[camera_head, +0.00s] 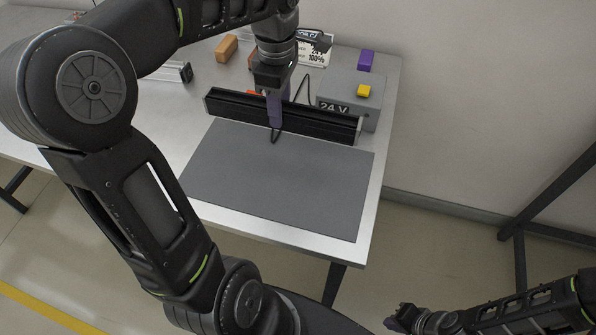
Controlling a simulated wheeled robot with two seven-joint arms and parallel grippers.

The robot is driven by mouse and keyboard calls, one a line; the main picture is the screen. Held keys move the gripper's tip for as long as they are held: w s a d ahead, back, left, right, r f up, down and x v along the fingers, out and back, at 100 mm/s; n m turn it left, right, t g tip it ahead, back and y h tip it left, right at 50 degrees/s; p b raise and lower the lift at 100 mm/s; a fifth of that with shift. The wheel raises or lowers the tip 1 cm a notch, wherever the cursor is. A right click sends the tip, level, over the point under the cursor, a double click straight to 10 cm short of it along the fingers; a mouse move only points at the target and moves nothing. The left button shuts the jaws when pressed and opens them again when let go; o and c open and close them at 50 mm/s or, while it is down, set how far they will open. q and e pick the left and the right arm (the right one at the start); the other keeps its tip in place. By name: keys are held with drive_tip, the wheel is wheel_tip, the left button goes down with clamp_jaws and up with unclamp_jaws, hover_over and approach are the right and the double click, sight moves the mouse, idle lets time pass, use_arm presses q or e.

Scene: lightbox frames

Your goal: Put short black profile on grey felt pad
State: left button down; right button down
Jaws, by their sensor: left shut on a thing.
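The black profile (322,122) is a long dark bar running left to right along the back edge of the grey felt pad (280,190). My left gripper (275,120), with purple fingers, reaches down from above and is shut on the profile near its middle. I cannot tell whether the profile touches the surface or hangs just above it. The pad lies flat and bare on the table. My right gripper (397,322) is at the bottom right, away from the table; its finger opening is not clear.
A grey box marked 24 V (345,92) with a yellow block (363,91) stands behind the profile's right part, with a black cable nearby. A purple block (366,60), an orange-brown block (227,48) and another dark profile end (186,72) are farther back.

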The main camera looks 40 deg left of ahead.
use_arm(q)
drive_tip(key=shift+a, duration=0.25)
drive_tip(key=shift+d+f, duration=0.1)
drive_tip(key=shift+f, duration=0.1)
wheel_tip(320, 180, down, 6)
drive_tip(key=shift+r, duration=0.1)
drive_tip(key=shift+f+p, duration=0.35)
drive_tip(key=shift+f, duration=1.55)
drive_tip(key=shift+f, duration=0.25)
drive_tip(key=c, duration=0.9)
unclamp_jaws()
drive_tip(key=shift+r, duration=0.1)
